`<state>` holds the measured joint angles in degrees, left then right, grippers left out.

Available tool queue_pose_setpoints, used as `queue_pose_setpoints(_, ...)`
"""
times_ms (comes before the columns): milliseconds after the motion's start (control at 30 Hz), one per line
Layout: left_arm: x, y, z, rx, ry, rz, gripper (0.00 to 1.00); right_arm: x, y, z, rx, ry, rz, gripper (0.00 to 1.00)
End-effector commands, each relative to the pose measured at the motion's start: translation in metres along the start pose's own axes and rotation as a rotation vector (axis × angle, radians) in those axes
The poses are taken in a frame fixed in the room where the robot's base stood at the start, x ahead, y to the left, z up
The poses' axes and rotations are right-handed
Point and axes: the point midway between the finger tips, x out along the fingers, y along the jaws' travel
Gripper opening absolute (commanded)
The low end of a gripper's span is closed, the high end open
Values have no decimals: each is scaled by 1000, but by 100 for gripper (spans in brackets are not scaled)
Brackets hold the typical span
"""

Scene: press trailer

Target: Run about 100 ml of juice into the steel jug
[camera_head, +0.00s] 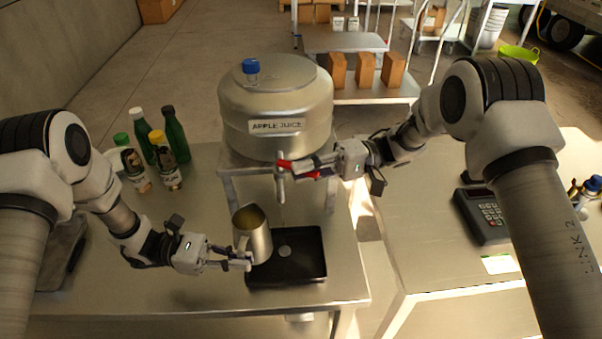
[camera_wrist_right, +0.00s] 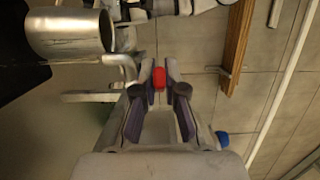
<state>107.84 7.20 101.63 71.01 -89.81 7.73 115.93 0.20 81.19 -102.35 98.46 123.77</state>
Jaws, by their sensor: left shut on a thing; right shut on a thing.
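The steel jug (camera_head: 258,241) is at the left edge of the black drip tray (camera_head: 312,268), leaning slightly. Its inside looks yellowish, but I cannot read a level. My left gripper (camera_head: 246,262) is shut on the jug's handle side, low down. The steel juice tank (camera_head: 276,100), labelled "APPLE JUICE", stands behind on a stand. Its tap (camera_head: 281,185) hangs above the tray, right of the jug's mouth. My right gripper (camera_head: 300,167) is shut on the tap's red lever (camera_head: 287,163); the red also shows between its fingers in the right wrist view (camera_wrist_right: 159,78). I cannot tell whether juice runs.
Several bottles (camera_head: 163,145) stand at the back left of the steel table (camera_head: 190,300). A card terminal (camera_head: 482,213) sits on the right counter (camera_head: 410,235). A gap separates the two surfaces. Shelves with brown boxes (camera_head: 366,69) stand behind.

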Motion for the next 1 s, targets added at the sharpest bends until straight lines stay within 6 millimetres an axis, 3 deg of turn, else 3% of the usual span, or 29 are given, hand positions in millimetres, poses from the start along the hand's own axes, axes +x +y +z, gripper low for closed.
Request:
queue_pose_setpoints(400,0,0,0,1,-1,0,0,-8,1,-11,0,-237,2,0)
queue_pose_setpoints(967,0,0,0,1,-1,0,0,-10,1,-12,4,-279,3,0)
queue_pose_setpoints(1000,0,0,0,1,-1,0,0,-10,2,-12,4,-279,3,13)
